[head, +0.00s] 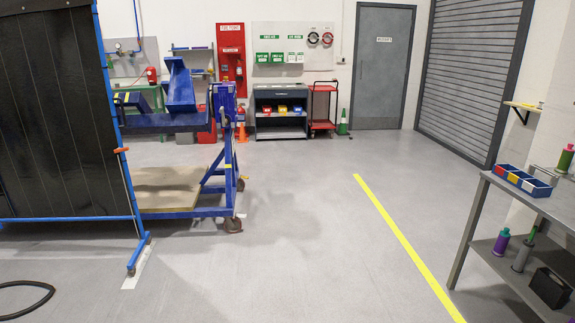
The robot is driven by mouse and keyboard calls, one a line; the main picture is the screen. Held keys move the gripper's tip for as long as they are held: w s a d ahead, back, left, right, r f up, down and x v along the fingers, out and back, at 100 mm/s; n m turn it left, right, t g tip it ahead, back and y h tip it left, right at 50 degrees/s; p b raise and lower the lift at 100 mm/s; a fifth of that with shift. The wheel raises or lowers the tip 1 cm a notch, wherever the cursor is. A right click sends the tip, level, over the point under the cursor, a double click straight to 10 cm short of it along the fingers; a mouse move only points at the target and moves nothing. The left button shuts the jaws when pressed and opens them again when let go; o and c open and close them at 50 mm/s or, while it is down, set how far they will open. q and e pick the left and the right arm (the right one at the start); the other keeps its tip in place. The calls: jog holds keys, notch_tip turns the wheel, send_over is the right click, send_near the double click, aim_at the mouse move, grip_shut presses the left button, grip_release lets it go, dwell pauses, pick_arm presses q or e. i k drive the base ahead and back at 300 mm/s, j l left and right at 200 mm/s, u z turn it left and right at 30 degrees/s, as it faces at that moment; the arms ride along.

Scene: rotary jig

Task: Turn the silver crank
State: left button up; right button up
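The blue rotary jig (231,165) stands on casters at the centre left, some way off across the floor. Its left part is hidden behind a dark screen. A tilted blue trough-shaped piece (180,88) sits on its cross beam (160,123). A small greyish part (222,118) shows on the upright at the jig's right end. It is too small to tell whether this is the silver crank. Neither of my grippers is in view.
A dark screen (55,110) in a blue frame stands at the left, its foot reaching onto the floor. A black hose (25,285) lies at the lower left. A grey workbench (555,205) stands at the right. The middle floor (300,225) is clear beside a yellow line (400,238).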

aim_at(223, 117)
jog(key=i, duration=2.3)
jog(key=i+l+u, duration=0.2)
jog(key=i, duration=0.2)
jog(key=i+u, duration=0.15)
jog(key=i, duration=0.3)
jog(key=i+l+u, duration=0.2)
jog(key=i, duration=0.2)
jog(key=i+l+u, duration=0.15)
jog(key=i, duration=0.25)
jog(key=l, duration=0.1)
